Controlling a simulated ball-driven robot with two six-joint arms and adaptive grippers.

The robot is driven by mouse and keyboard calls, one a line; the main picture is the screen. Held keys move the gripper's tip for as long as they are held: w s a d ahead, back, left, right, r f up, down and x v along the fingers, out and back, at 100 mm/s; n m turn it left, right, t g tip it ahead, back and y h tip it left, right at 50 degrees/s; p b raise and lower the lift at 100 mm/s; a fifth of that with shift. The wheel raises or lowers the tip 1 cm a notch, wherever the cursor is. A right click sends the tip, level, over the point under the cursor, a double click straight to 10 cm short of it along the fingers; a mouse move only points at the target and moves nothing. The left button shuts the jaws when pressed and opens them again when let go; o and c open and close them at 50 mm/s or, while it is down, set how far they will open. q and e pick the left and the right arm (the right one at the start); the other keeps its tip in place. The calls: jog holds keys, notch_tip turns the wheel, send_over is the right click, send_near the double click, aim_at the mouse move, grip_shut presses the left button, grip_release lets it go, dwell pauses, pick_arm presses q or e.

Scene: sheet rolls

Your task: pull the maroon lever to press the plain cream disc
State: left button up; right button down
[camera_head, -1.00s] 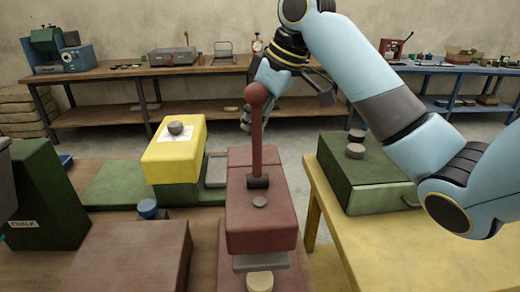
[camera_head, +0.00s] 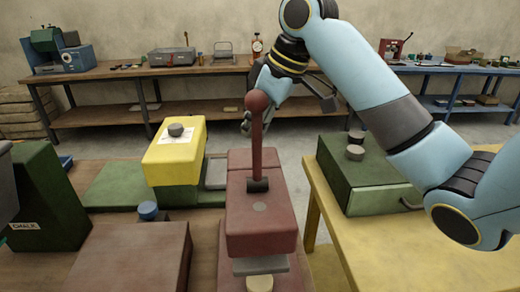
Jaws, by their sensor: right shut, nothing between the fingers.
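The maroon lever (camera_head: 257,145), with a round knob on top, stands almost upright from a dark pivot on the maroon press (camera_head: 262,228). A grey plate (camera_head: 260,266) shows under the press's front. The plain cream disc (camera_head: 259,285) lies just below that plate at the bottom edge of the picture; I cannot tell whether they touch. My right gripper (camera_head: 247,125) is shut and empty on the far side of the lever, close behind its knob and upper shaft. The lever partly hides its fingers, and contact is unclear.
A yellow box (camera_head: 175,158) with a grey knob stands left of the press, and a green box marked CHALK (camera_head: 45,197) further left. A green box (camera_head: 365,172) with two round pieces on top sits on the yellow table (camera_head: 440,240) at right.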

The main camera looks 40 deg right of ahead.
aim_at(259, 140)
jog(key=shift+s+a+r+p, duration=0.1)
jog(key=shift+s+a+p, duration=0.35)
jog(key=shift+s, duration=0.25)
jog(key=shift+s+a+f+p, duration=0.1)
jog(key=shift+s+a+p, duration=0.3)
jog(key=shift+s, duration=0.25)
jog(key=shift+s+a+r+p, duration=0.1)
jog(key=shift+s+a+p, duration=0.35)
jog(key=shift+s, duration=0.25)
jog(key=shift+s+a+p, duration=0.3)
jog(key=shift+s+a, duration=0.15)
jog(key=shift+s, duration=0.25)
jog(key=shift+s+a+p, duration=0.25)
jog(key=shift+s+a, duration=0.15)
jog(key=shift+s, duration=0.35)
jog(key=shift+s+a+p, duration=0.3)
jog(key=shift+s+a, duration=0.15)
jog(key=shift+s, duration=0.25)
